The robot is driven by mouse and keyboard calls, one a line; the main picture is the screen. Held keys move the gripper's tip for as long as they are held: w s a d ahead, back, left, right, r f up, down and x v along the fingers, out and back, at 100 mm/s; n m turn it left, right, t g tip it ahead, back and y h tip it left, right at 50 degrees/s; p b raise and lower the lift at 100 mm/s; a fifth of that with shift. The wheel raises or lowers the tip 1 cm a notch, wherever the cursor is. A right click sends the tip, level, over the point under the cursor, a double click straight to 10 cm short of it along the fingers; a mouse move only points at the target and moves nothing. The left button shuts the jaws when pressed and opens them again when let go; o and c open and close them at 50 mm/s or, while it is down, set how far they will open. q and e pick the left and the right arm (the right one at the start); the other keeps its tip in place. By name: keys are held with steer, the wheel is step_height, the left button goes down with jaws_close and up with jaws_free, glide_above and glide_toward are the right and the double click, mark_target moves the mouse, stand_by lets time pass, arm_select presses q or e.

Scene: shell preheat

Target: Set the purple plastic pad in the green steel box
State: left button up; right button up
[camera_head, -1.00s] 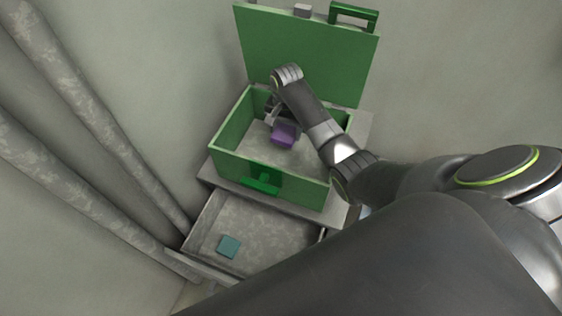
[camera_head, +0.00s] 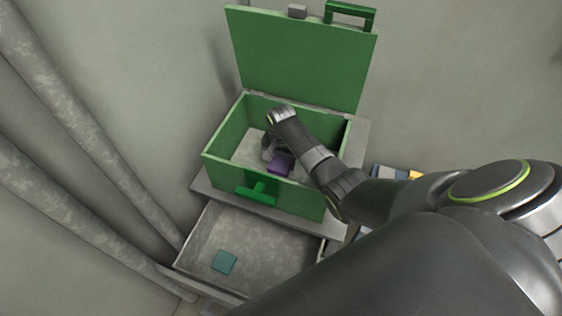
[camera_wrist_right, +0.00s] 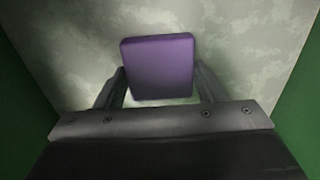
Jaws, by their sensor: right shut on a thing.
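The purple plastic pad (camera_head: 281,164) is between the fingers of my right gripper (camera_head: 270,153), inside the walls of the green steel box (camera_head: 226,169). In the right wrist view the pad (camera_wrist_right: 158,68) sits between the two fingers of my right gripper (camera_wrist_right: 160,88), which is shut on it. The box's mottled grey floor shows behind it, with green walls at both sides. Whether the pad touches the floor I cannot tell. The box lid stands open at the back. My left gripper is not in view.
The box stands on a grey cabinet top (camera_head: 210,187). Below it an open drawer (camera_head: 262,240) holds a teal square pad (camera_head: 224,262). Grey curtains or pipes (camera_head: 95,150) run along the left. A few blue and yellow items (camera_head: 400,173) lie right of the box.

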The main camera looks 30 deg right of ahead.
mark_target(281, 162)
steer(key=shift+f, duration=0.15)
steer(key=o, duration=1.1)
steer(key=shift+c, duration=0.2)
steer(key=shift+r, duration=0.4)
arm_select(q)
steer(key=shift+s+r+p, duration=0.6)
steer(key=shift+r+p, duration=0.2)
steer(key=shift+p, duration=0.65)
arm_select(e)
step_height(281, 162, up, 12)
steer(key=shift+f, duration=0.25)
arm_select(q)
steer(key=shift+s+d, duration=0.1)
